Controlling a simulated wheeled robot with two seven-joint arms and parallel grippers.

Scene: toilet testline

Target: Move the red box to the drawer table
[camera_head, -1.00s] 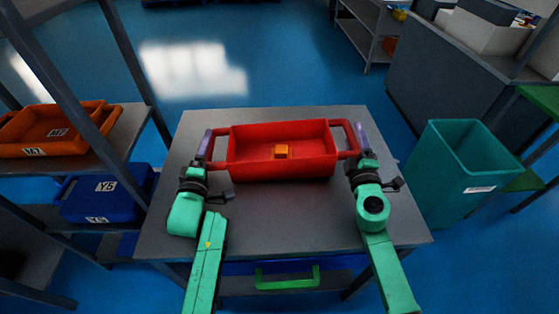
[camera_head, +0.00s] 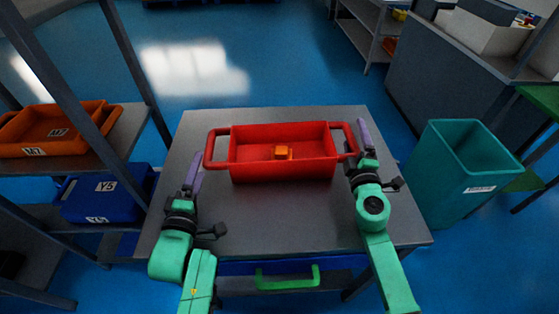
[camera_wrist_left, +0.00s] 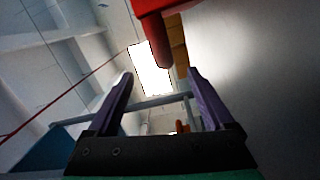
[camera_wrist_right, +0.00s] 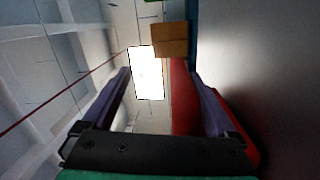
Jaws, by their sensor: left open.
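The red box (camera_head: 282,173) sits on the grey table (camera_head: 265,225), with a handle at each end and a small orange block (camera_head: 283,153) inside. A blue drawer with a green handle (camera_head: 288,279) shows under the table's front edge. My left gripper (camera_head: 193,173) is open and empty, apart from the left handle and in front of it; the handle's end also shows in the left wrist view (camera_wrist_left: 157,45). My right gripper (camera_head: 364,142) is at the right handle, its fingers apart. Red box surface shows between them in the right wrist view (camera_wrist_right: 181,100).
A shelf at the left holds orange bins (camera_head: 62,146) and blue bins (camera_head: 105,200), its post close to the table's left edge. A teal bin (camera_head: 455,165) stands on the floor to the right. The front of the tabletop is clear between my arms.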

